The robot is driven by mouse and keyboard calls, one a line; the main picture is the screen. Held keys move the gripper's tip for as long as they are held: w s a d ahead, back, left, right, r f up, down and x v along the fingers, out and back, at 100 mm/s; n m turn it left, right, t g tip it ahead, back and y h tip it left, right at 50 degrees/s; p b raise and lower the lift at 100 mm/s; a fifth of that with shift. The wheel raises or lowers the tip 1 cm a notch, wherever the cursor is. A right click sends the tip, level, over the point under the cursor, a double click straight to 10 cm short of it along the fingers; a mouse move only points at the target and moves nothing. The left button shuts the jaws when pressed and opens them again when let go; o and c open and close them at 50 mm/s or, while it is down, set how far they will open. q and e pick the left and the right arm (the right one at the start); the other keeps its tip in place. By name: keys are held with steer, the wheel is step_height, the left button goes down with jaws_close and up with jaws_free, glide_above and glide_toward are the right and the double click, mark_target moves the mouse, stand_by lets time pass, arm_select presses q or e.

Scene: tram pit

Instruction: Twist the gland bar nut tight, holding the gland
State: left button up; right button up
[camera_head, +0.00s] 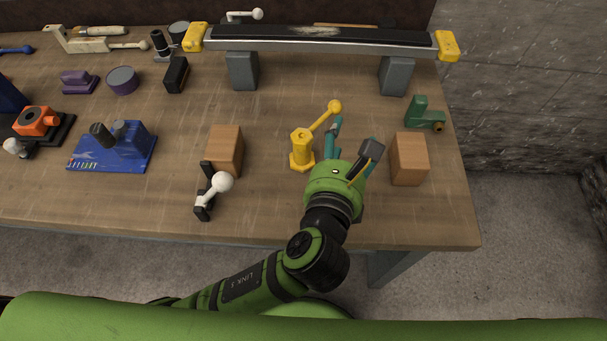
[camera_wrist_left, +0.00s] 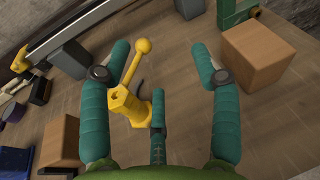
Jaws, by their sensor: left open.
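A yellow piece stands upright on the bench, with a hexagonal foot, a hexagonal post (camera_head: 301,147) and a slanting bar ending in a ball (camera_head: 334,106). I take it for the gland with its bar nut; I cannot tell where the two parts meet. My left gripper (camera_head: 353,140) is open and empty, just right of the yellow post in the head view. In the left wrist view the yellow piece (camera_wrist_left: 128,103) shows beside the left finger, its bar reaching up between the open fingers (camera_wrist_left: 161,58). Contact cannot be told. My right gripper is not in view.
Wooden blocks stand left (camera_head: 225,150) and right (camera_head: 408,158) of the gripper. A green fitting (camera_head: 425,113) stands behind the right block. A white-knobbed black lever piece (camera_head: 205,195) is at the front. A long rail (camera_head: 320,42) on grey blocks spans the back.

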mark_target(298, 152)
arm_select(q)
steer(key=s+a+f+n+g+y, duration=0.2)
steer(key=s+a+f+n+y, duration=0.1)
steer(key=s+a+f+y, duration=0.25)
steer(key=x, duration=0.4)
steer(key=a+r+x, duration=0.1)
steer(key=x, duration=0.6)
steer(key=shift+w+a+r, duration=0.1)
steer(key=shift+w+a, duration=0.35)
steer(key=shift+w, duration=0.05)
steer(key=c, duration=1)
steer(key=o, duration=1.1)
steer(key=shift+c, duration=0.4)
steer(key=c, duration=1)
